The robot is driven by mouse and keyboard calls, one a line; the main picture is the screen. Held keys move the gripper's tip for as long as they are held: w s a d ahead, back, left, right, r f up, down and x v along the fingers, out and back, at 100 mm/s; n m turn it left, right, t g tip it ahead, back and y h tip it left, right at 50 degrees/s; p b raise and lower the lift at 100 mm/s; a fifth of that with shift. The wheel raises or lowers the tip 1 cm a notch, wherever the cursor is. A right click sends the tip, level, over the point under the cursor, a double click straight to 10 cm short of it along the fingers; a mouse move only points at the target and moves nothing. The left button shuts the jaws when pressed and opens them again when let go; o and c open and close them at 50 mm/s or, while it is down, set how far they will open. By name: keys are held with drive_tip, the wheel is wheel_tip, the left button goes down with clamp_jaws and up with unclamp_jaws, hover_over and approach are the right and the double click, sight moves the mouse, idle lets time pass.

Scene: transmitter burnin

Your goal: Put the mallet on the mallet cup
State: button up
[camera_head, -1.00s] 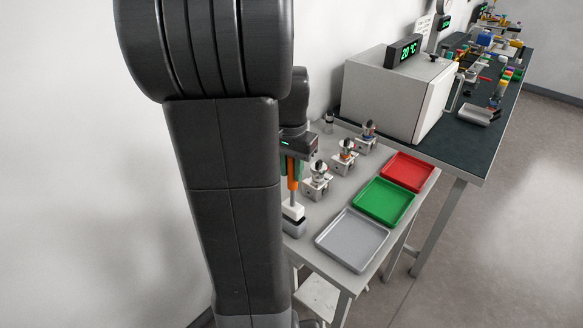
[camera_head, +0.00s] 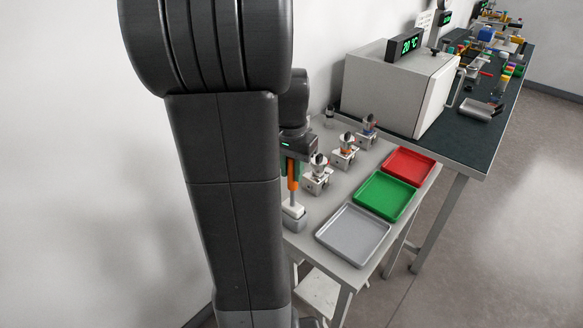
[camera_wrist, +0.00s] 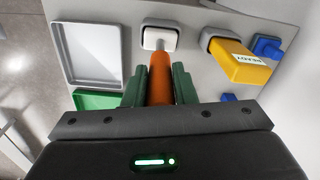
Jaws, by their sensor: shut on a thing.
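The mallet has an orange handle (camera_head: 292,178) and a pale block head (camera_head: 292,211) pointing down. My gripper (camera_head: 292,164) is shut on the handle, which hangs about upright. The mallet cup (camera_head: 295,225) is a small grey holder at the near left of the grey table, directly under the head. The head seems to be in or at the cup's top; I cannot tell if it is fully seated. In the wrist view the orange handle (camera_wrist: 160,80) is between the green fingers, and the pale head (camera_wrist: 157,40) lies inside the grey cup outline.
Grey (camera_head: 354,236), green (camera_head: 385,196) and red (camera_head: 409,166) trays line the table's right side. Several small fixtures (camera_head: 317,180) stand behind my gripper. A white oven-like box (camera_head: 385,92) is farther back. A yellow block (camera_wrist: 238,62) sits right of the cup in the wrist view.

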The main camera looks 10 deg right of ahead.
sight(292, 189)
drive_tip(key=shift+f+b, duration=1.1)
drive_tip(key=shift+f, duration=0.75)
drive_tip(key=o, duration=1.1)
drive_tip(key=shift+c, duration=0.2)
drive_tip(key=shift+r, duration=0.1)
wheel_tip(292, 189, up, 14)
drive_tip(key=shift+s+a+f+p, duration=0.1)
drive_tip(key=shift+s+p, duration=0.05)
drive_tip(key=shift+p, duration=0.4)
drive_tip(key=shift+f, duration=0.15)
wheel_tip(292, 189, down, 14)
drive_tip(key=shift+r+b, duration=0.25)
drive_tip(key=shift+b, duration=0.15)
drive_tip(key=shift+r, duration=0.25)
